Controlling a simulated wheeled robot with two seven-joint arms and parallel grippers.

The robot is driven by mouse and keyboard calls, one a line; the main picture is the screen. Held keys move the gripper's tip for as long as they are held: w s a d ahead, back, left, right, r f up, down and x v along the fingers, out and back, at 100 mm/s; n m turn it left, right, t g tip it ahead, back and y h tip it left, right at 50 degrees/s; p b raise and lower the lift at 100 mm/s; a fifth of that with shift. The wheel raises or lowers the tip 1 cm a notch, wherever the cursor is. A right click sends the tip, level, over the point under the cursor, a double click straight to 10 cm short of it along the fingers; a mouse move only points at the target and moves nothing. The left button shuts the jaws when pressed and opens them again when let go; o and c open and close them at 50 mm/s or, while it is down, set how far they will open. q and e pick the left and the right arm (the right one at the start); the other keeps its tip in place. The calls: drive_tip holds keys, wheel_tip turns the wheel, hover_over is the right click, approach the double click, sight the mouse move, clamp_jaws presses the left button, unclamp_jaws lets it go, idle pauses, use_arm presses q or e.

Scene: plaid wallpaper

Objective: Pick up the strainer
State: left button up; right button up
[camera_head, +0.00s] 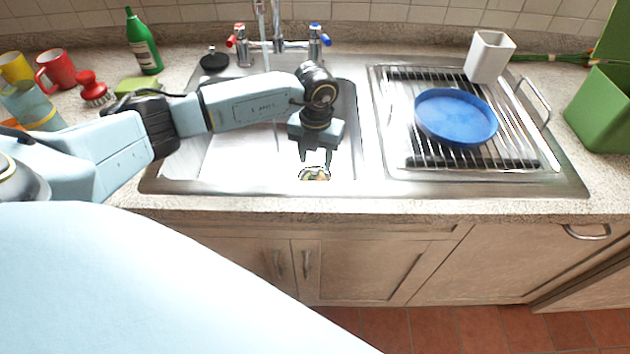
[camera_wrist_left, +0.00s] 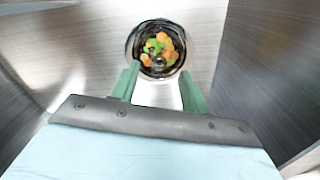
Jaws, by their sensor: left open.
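The strainer (camera_wrist_left: 131,46) is a small round dark-rimmed piece with orange and green food bits in it. It sits at the bottom of the sink basin (camera_head: 235,150). In the head view the strainer (camera_head: 314,174) shows just below my left gripper (camera_head: 316,160), partly hidden by it. My left gripper points down into the basin. In the left wrist view its two green fingers (camera_wrist_left: 160,85) are apart, with nothing between them, and the strainer lies just beyond their tips. I cannot tell the exact gap. My right gripper is not in view.
The faucet (camera_head: 275,40) stands behind the basin. A blue plate (camera_head: 456,117) and a white cup (camera_head: 489,57) are on the drying rack at right. A green bottle (camera_head: 143,45) and mugs stand at left.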

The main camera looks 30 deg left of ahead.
sight(315, 170)
use_arm(q)
drive_tip(key=shift+s+f+b, duration=0.2)
drive_tip(key=shift+f+b, duration=0.2)
drive_tip(key=shift+f, duration=2.35)
clamp_jaws()
